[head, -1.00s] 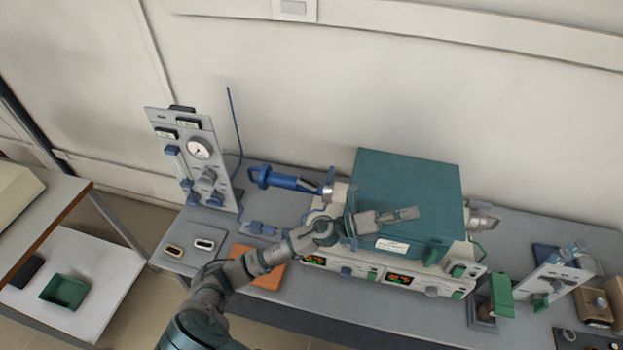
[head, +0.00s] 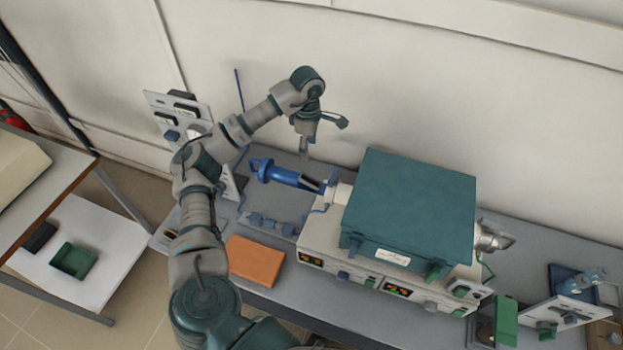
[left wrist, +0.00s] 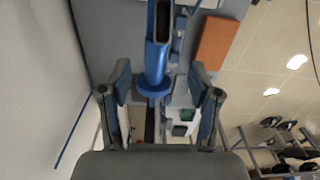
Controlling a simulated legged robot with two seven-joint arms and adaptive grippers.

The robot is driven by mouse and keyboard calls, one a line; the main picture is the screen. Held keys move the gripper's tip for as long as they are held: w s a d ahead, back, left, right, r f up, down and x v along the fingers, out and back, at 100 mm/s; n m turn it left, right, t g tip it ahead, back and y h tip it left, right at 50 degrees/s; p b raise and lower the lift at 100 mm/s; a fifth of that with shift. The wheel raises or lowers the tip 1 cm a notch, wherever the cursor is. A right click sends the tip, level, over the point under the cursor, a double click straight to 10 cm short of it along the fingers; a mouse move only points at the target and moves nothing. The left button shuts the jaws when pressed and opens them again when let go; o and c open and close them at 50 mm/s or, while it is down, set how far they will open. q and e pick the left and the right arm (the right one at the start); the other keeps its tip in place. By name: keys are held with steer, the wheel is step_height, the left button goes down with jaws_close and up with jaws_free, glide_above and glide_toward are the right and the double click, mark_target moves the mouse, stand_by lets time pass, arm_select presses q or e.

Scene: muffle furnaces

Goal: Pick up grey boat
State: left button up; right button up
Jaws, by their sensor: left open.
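No grey boat can be made out with certainty in the current views. My left gripper (head: 320,136) is raised over the back of the bench, left of the teal furnace box (head: 412,205), with its fingers spread and empty. In the left wrist view the two fingers (left wrist: 160,72) stand apart on either side of a blue fitting (left wrist: 157,50), which lies beyond them. The same blue fitting (head: 285,177) lies below the gripper in the head view. My left arm covers the bench's left end. My right gripper is not in view.
An orange pad (head: 255,260) lies on the bench in front of the blue fitting. The gas panel (head: 160,104) stands partly behind my arm. A lower white shelf (head: 105,283) at left holds a green tray (head: 73,245) and a dark block (head: 38,237).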

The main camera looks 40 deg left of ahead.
arm_select(q)
steer(key=p, duration=0.2)
glide_above(309, 182)
step_height(309, 182, down, 10)
steer(key=shift+r, duration=0.1)
step_height(309, 182, down, 5)
steer(key=shift+r+p, duration=0.1)
steer(key=shift+p, duration=0.9)
steer(key=shift+d+f, duration=0.15)
steer(key=shift+f, duration=0.2)
jaws_close()
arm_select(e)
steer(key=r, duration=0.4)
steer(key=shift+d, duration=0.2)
